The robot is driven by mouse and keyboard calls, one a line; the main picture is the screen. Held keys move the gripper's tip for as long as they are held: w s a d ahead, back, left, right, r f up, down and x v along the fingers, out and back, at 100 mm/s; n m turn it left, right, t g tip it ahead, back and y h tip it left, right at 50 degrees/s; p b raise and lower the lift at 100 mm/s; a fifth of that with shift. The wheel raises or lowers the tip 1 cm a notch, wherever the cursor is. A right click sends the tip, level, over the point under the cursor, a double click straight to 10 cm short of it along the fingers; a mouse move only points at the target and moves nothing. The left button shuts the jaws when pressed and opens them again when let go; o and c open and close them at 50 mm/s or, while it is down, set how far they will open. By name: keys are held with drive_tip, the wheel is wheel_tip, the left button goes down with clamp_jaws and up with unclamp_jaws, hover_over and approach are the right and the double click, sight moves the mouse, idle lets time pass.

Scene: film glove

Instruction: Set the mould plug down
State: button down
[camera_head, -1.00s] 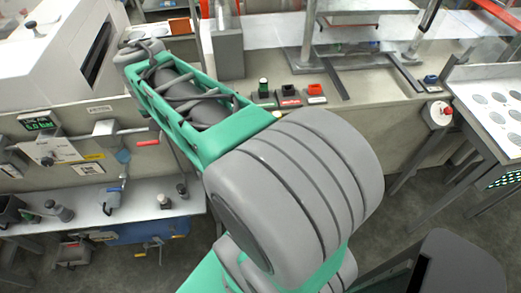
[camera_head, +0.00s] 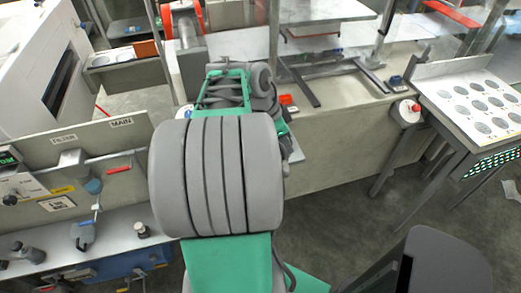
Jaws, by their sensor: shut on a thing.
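I cannot make out the mould plug in the head view. My gripper is not visible either. My own arm, with its large grey joint and green links, fills the middle of the view and reaches away over the bench. The arm's far end is above the bench (camera_head: 345,125), near an orange-red button block (camera_head: 286,99), and hides whatever is beneath and behind it.
A white tray table with round recesses (camera_head: 475,100) stands at the right. A lower shelf (camera_head: 120,225) at the left carries small bottles. Grey floor (camera_head: 330,210) is open at lower right.

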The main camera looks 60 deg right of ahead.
drive_tip(key=w+d+f+p, duration=0.1)
drive_tip(key=w+d+f, duration=0.1)
drive_tip(key=f, duration=0.1)
drive_tip(key=w+d+f+p, duration=0.1)
drive_tip(key=w+d+f, duration=0.1)
drive_tip(key=w+f, duration=0.1)
drive_tip(key=w+d+f+p, duration=0.1)
drive_tip(key=w+d+f, duration=0.1)
drive_tip(key=f, duration=0.3)
drive_tip(key=shift+w, duration=0.25)
drive_tip(key=shift+a+f, duration=0.1)
drive_tip(key=shift+f, duration=0.05)
drive_tip(key=c, duration=1.2)
unclamp_jaws()
